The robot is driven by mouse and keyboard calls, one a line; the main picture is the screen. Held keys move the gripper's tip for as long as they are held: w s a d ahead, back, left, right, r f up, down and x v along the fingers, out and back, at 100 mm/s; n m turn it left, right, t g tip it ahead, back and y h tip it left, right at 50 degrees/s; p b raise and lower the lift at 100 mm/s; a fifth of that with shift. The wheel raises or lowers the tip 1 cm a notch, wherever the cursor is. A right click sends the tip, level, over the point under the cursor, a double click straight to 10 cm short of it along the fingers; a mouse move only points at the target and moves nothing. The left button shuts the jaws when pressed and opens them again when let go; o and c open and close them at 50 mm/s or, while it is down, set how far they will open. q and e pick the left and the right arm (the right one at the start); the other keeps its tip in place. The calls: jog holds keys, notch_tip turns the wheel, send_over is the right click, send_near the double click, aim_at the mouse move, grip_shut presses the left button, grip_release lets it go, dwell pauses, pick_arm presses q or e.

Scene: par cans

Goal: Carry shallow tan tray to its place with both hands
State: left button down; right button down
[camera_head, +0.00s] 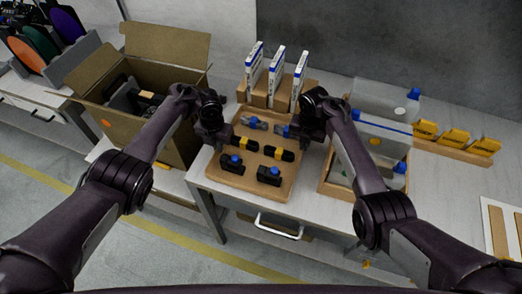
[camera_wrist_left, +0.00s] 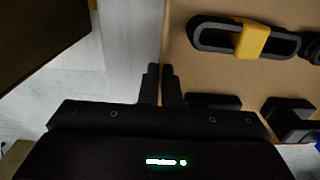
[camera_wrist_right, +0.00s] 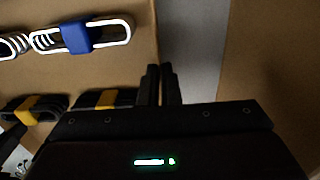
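The shallow tan tray (camera_head: 255,189) is in the middle of the head view and carries several clamp-like parts with blue or yellow pieces. My left gripper (camera_head: 222,143) is at its left side; in the left wrist view its fingers (camera_wrist_left: 162,84) are close together with the tray's edge (camera_wrist_left: 180,75) running between them. My right gripper (camera_head: 303,137) is at its right side; in the right wrist view its fingers (camera_wrist_right: 161,84) are likewise close on the tray's edge (camera_wrist_right: 145,60). Both look shut on the side walls. I cannot tell whether the tray touches the table.
Behind the tray is a wooden rack (camera_head: 260,95) with upright white-blue boxes. An open cardboard box (camera_head: 165,150) stands left. A wooden crate (camera_head: 335,190) with clear containers stands close on the right. Yellow cards in a holder (camera_head: 450,151) are further right. Bare table lies at right.

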pick_arm(q)
jog(key=shift+w+r, duration=0.1)
jog(key=shift+r, duration=0.15)
pick_arm(e)
jog(key=shift+w+r, duration=0.1)
jog(key=shift+r, duration=0.1)
